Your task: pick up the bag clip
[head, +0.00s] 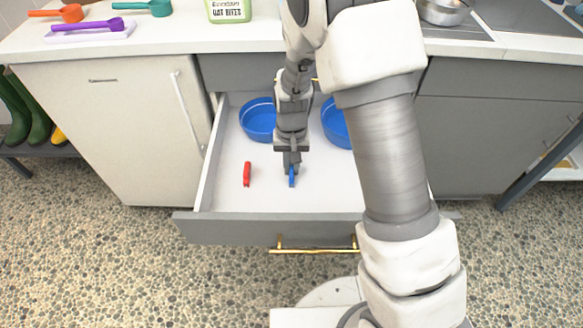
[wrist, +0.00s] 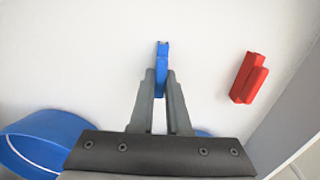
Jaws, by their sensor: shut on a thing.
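A blue bag clip (head: 292,178) is between the fingertips of my gripper (head: 291,168) inside the open drawer. In the wrist view, my gripper (wrist: 161,88) is shut on the blue clip (wrist: 162,56), whose far end sticks out past the fingertips. I cannot tell whether the clip touches the drawer floor. A red bag clip (head: 247,174) lies on the drawer floor to the left of my gripper in the head view. The red clip shows at the right in the wrist view (wrist: 248,78), apart from my fingers.
The open drawer (head: 240,229) has raised walls around a white floor. Two blue bowls, one at left (head: 257,120) and one at right (head: 334,122), sit toward its back. Scoops and a green-labelled container (head: 229,10) stand on the counter above.

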